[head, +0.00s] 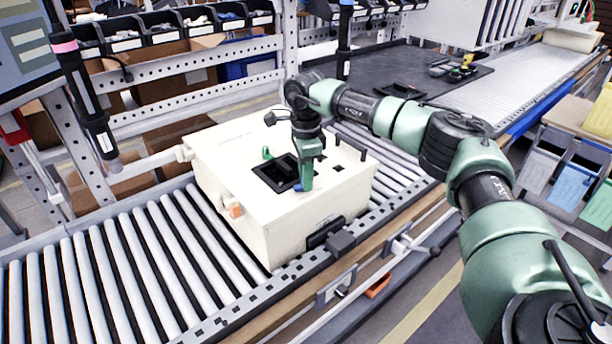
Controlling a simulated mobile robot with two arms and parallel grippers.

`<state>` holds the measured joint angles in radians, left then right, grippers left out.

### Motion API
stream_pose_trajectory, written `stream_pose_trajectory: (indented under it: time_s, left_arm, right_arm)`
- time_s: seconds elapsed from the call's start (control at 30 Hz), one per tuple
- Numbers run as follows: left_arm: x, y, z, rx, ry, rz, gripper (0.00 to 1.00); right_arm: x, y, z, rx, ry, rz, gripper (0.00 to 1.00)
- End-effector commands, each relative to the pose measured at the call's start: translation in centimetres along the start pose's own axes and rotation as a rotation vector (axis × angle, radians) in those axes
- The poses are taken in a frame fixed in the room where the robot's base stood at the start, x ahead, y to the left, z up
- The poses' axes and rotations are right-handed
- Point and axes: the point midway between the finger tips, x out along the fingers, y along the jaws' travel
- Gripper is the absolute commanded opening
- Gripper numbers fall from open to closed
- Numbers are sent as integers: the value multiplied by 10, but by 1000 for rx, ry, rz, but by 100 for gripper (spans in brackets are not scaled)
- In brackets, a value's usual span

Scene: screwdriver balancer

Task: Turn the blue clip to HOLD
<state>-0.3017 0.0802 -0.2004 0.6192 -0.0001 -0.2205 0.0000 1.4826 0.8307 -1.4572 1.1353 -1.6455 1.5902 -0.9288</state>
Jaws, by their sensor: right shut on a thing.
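A cream box-shaped unit (225,155) stands on the roller conveyor, with a dark square recess (268,178) in its top. My right gripper (305,186) points down over the right side of this recess and is shut. A small blue piece (297,187), which looks like the blue clip, shows at its fingertips. My fingers hide most of it, so its turn position and any HOLD mark cannot be read. A small green piece (267,153) stands at the recess's back left edge. My left gripper is not in view.
A dark screwdriver (88,100) with a pink band hangs at the left. Another dark tool (344,45) with a blue band hangs behind the unit. A black handle (351,145) rises from the unit's right side. Rollers (110,265) at the left are clear.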

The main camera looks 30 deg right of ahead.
Motion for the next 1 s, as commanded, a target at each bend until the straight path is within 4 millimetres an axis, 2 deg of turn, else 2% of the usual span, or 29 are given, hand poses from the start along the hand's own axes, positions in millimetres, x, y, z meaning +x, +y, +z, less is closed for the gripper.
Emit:
stream_pose_trajectory:
  time_s: [1.0]
  left_arm:
    - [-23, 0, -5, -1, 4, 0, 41]
  right_arm:
    - [-2, -1, 3, 956, -5, 1, 0]
